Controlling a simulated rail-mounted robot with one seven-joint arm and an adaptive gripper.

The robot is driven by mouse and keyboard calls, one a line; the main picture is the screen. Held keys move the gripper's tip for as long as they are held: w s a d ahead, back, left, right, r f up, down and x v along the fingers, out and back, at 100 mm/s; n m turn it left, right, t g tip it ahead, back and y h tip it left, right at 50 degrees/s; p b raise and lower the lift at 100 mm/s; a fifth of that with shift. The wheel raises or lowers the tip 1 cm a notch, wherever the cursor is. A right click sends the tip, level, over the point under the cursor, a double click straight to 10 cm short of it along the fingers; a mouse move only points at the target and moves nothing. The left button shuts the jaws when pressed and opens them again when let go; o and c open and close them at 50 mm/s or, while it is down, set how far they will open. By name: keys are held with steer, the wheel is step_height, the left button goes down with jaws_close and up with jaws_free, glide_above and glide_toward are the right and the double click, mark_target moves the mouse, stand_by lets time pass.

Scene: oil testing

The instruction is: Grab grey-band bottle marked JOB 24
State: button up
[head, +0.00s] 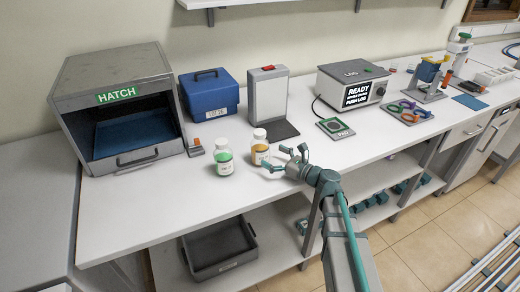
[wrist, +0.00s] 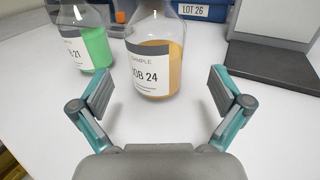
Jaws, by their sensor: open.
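The grey-band bottle marked JOB 24 (wrist: 154,52) stands upright on the bench, clear with a white label and amber oil. In the head view it is the right one of two bottles (head: 260,149). My gripper (wrist: 158,92) is open, with the bottle ahead of its fingertips and nothing between the fingers. In the head view my gripper (head: 284,159) is just right of the bottle. A second bottle (wrist: 84,38) with green liquid and a label ending in 21 stands to the left; it also shows in the head view (head: 223,158).
Behind the bottles are a blue case (head: 210,93), a white-and-grey upright unit (head: 268,94) with a dark base plate, and a grey hatch box (head: 117,105) at left. A lidded tester (head: 352,84) stands to the right. The bench front is clear near the bottles.

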mark_target(267, 153)
steer(key=x, duration=0.1)
steer(key=p+x, duration=0.1)
steer(key=x, duration=0.1)
steer(key=p+x, duration=0.1)
steer(key=x, duration=0.1)
steer(key=shift+s+a+r, duration=0.1)
steer(key=shift+a+r, duration=0.1)
steer(key=shift+r, duration=0.1)
steer(key=shift+a+f, duration=0.1)
steer(key=shift+a, duration=0.15)
steer(key=c, duration=1.4)
steer(key=shift+c, duration=1.2)
